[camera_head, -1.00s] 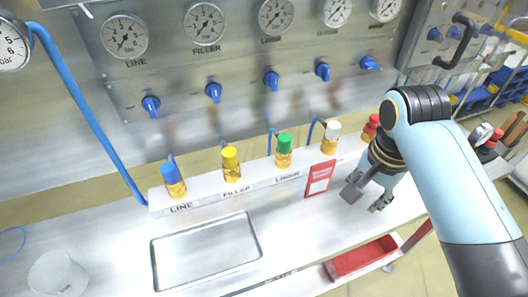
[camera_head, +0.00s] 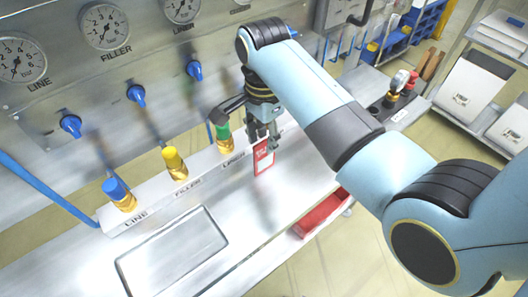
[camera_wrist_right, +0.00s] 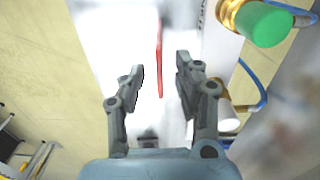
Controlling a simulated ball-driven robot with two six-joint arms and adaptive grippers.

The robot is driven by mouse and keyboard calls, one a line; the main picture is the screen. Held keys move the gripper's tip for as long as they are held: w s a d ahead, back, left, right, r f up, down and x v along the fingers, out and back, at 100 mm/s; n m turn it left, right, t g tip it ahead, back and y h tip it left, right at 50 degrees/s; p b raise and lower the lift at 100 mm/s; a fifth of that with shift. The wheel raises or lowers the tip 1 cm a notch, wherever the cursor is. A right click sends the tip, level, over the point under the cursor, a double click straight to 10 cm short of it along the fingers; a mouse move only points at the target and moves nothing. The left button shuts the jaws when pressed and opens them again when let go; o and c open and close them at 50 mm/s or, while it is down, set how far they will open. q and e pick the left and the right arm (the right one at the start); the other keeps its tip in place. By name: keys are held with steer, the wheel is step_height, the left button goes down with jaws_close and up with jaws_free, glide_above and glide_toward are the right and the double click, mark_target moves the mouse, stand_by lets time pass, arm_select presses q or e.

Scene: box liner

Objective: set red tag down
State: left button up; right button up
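The red tag (camera_head: 264,157) is upright at the front of the labelled white ledge, right of the green-capped fitting (camera_head: 223,135). My right gripper (camera_head: 264,138) is at its upper part, pointing down, and partly covers it. In the right wrist view the tag (camera_wrist_right: 159,62) shows edge-on as a thin red strip between the two fingers (camera_wrist_right: 161,72). A gap shows on each side of it, so the fingers are open. What holds the tag up is hidden. My left gripper is in neither view.
The white ledge (camera_head: 160,203) also carries yellow-capped (camera_head: 174,162) and blue-capped (camera_head: 118,194) fittings. A shallow metal tray (camera_head: 172,250) lies on the bench at left. A red bin (camera_head: 318,214) sits below the bench's front edge. Bench space before the tag is clear.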

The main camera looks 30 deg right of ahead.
mark_target(265, 156)
steer(key=shift+f, duration=1.2)
jaws_close()
steer(key=shift+r, duration=0.1)
